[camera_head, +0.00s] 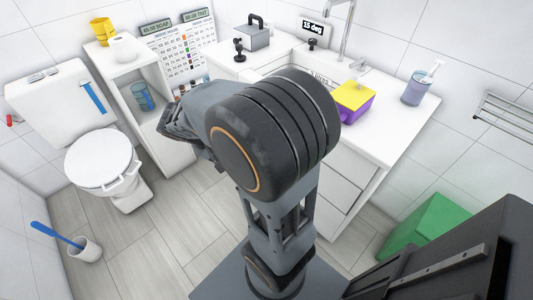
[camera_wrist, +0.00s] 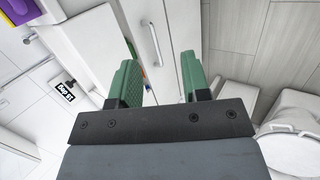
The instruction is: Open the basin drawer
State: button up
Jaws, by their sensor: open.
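The white basin unit (camera_head: 395,125) stands at the right in the head view, with pale drawer fronts (camera_head: 341,192) below its counter, partly hidden by my arm. In the wrist view a pale bar handle (camera_wrist: 155,44) runs along a white front (camera_wrist: 178,30). I cannot tell for certain which drawer this handle belongs to. My gripper (camera_wrist: 159,68) is open and empty, its green fingers on either side of the handle's line. The handle appears beyond the fingertips, with no clear contact.
A toilet (camera_head: 103,160) and brush holder (camera_head: 85,249) are at the left. An open white shelf (camera_head: 170,150) stands beside the toilet. A green bin (camera_head: 428,226) is at the right. A yellow-and-purple box (camera_head: 352,101) and soap bottle (camera_head: 417,88) stand on the counter.

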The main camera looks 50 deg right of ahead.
jog(key=w+d+f+h+b, duration=0.4)
jog(key=d+f+b, duration=0.15)
jog(key=f, duration=0.45)
jog(key=w+d+f+n+t+h+b, duration=0.1)
jog(key=w+d+f+h+b, duration=0.35)
jog(key=f+b, duration=0.4)
jog(key=w+d+f+h+b, duration=0.4)
jog(key=w+d+f+h, duration=0.1)
jog(key=f, duration=0.7)
jog(key=b+x, duration=0.1)
jog(key=x, duration=0.7)
jog(key=b+x, duration=0.1)
jog(key=x, duration=0.4)
jog(key=shift+s+r+b, duration=0.15)
jog(key=shift+r+b, duration=0.15)
grip_shut()
